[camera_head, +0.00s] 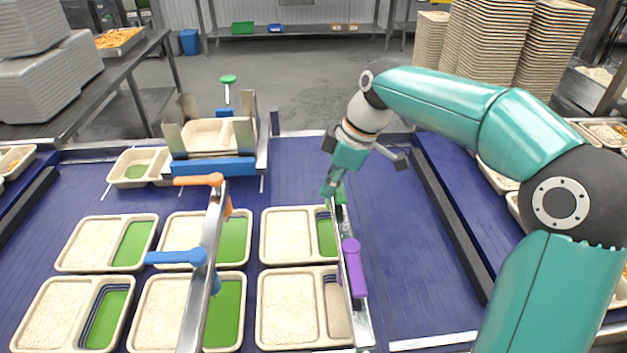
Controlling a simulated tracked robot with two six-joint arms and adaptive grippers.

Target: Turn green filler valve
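The green filler valve (334,193) is a small green handle at the far end of the right metal filler rail, above the belt. My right gripper (341,173) reaches down from the right and is right at this valve, covering part of it. Its fingertips blend with the green handle, so I cannot tell whether they grip it. My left gripper is not in view.
A purple valve (353,267) sits nearer on the same rail. An orange valve (199,180) and a blue valve (178,257) are on the left rail. Rice trays (290,234) lie below on the blue belt (395,240). A metal dispenser (213,167) stands behind.

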